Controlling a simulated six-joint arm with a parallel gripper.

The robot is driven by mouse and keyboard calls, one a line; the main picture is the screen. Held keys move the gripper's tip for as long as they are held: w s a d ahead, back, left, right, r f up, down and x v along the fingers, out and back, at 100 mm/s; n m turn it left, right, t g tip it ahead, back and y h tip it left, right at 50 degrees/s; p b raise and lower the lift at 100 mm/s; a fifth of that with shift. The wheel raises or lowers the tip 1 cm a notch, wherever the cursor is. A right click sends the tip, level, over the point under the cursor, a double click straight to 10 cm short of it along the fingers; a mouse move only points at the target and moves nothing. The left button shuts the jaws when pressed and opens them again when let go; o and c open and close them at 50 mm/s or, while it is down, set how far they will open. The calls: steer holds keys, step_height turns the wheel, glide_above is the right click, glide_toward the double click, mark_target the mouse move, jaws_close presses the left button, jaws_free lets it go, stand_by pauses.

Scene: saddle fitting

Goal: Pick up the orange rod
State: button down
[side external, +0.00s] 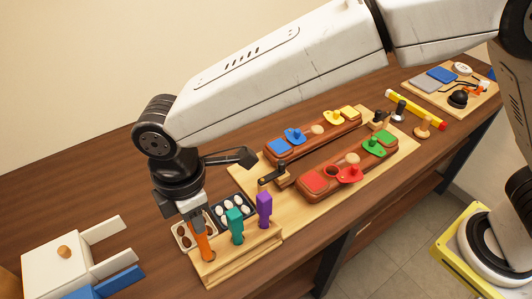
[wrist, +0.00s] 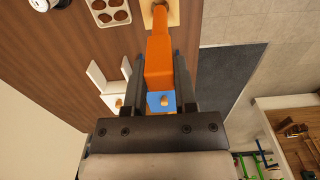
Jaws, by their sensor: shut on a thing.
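The orange rod (side external: 203,245) stands at the left end of the light wooden holder (side external: 240,264) in the side external view. My gripper (side external: 192,222) is above it, pointing down, with its jaws around the rod's top. In the wrist view the orange rod (wrist: 159,60) lies between the two dark fingers (wrist: 158,75), which are shut on it. Its far end reaches the light wooden holder (wrist: 174,12); I cannot tell whether it is still seated in its hole.
A teal peg (side external: 236,226) and a purple peg (side external: 264,210) stand in the same holder, right of the rod. Trays of brown and white egg-shaped pieces (side external: 233,208) lie behind. A white box (side external: 62,272) stands left. A wooden board with coloured pieces (side external: 345,180) lies right.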

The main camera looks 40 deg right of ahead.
steer(key=shift+r, duration=2.25)
